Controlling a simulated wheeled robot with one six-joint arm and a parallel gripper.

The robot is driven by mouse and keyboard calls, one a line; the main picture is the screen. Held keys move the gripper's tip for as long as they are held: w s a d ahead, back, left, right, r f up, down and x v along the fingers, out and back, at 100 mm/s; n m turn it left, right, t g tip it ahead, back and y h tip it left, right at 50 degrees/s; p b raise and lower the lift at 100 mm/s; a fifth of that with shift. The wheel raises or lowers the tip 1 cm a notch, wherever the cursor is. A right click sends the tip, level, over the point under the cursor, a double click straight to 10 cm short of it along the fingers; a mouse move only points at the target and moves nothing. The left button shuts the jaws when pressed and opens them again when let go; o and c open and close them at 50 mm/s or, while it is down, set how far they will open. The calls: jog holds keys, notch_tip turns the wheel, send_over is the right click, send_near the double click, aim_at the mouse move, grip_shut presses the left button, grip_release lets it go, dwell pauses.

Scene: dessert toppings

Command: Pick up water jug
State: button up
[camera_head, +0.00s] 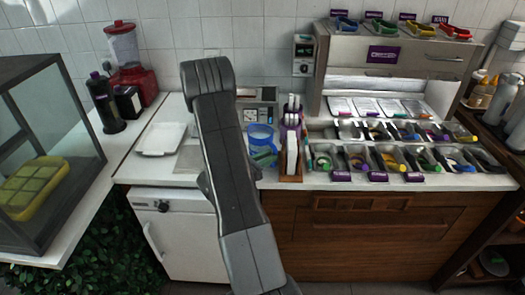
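A blue, see-through jug (261,133), which I take to be the water jug, stands on the white counter (180,108) just right of my arm. Something greenish shows through its lower part. My arm rises through the middle of the head view and passes close to the jug's left side in the picture. My gripper is not visible, so I cannot tell where its fingers are. I see no contact between the arm and the jug.
A scale-like device (250,113) sits behind the jug. A holder with white cups or lids (292,150) stands right of it. Toppings trays (385,158) fill the right counter. A white tray (162,138), red blender (131,80) and glass case (50,150) are left.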

jog(key=shift+x, duration=0.95)
grip_shut()
jog(key=shift+r, duration=0.15)
dwell(0.6)
